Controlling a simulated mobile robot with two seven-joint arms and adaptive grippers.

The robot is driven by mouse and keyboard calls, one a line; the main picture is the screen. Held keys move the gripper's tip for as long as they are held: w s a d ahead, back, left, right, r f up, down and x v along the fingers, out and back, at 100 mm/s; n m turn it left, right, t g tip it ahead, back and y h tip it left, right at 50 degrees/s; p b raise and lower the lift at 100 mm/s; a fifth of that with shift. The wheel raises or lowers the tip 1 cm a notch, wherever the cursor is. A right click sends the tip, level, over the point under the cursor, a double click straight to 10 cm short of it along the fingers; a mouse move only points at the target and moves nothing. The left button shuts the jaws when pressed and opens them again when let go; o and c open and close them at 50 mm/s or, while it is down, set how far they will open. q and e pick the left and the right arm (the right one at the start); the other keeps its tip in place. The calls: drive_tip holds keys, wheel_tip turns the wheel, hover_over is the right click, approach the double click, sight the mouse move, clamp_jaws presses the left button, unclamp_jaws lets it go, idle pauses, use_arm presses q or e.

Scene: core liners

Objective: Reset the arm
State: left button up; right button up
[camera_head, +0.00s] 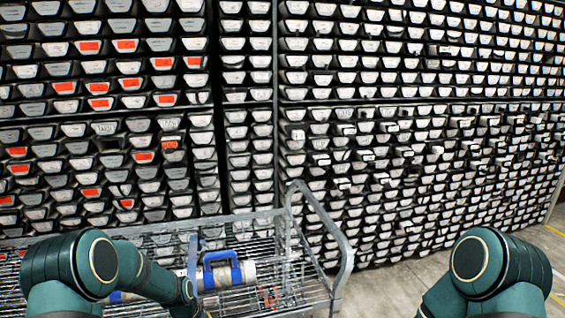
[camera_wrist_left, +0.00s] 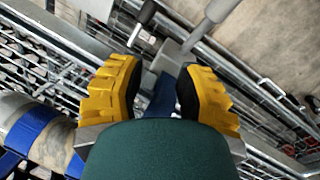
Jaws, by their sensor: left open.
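My left arm (camera_head: 145,275) reaches over the wire cart (camera_head: 345,245), but its gripper is hidden or out of frame in the head view. In the left wrist view my left gripper (camera_wrist_left: 158,88) shows two yellow ridged fingers spread apart. Nothing is held between them, and grey cart bars and a blue piece lie behind the gap. My right arm (camera_head: 488,270) is bent at the lower right of the head view, with its gripper out of view.
A pale cylinder with blue bands and a blue handle (camera_head: 222,276) lies on the cart, left of my gripper in the wrist view (camera_wrist_left: 35,135). A tall rack of labelled trays (camera_head: 345,105) fills the background. Bare floor (camera_head: 395,285) shows right of the cart.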

use_arm(q)
drive_tip(key=s+d+f+m, duration=0.1)
drive_tip(key=s+d, duration=0.3)
drive_tip(key=s, duration=0.3)
drive_tip(key=s+d+f+m+h, duration=0.1)
drive_tip(key=s+d, duration=0.3)
drive_tip(key=s, duration=0.4)
drive_tip(key=s+d+f+m+t, duration=0.1)
drive_tip(key=s+d+m, duration=0.2)
drive_tip(key=s, duration=0.4)
drive_tip(key=shift+s+d+f+h, duration=0.2)
drive_tip(key=shift+d+f+h, duration=0.2)
drive_tip(key=shift+d, duration=0.2)
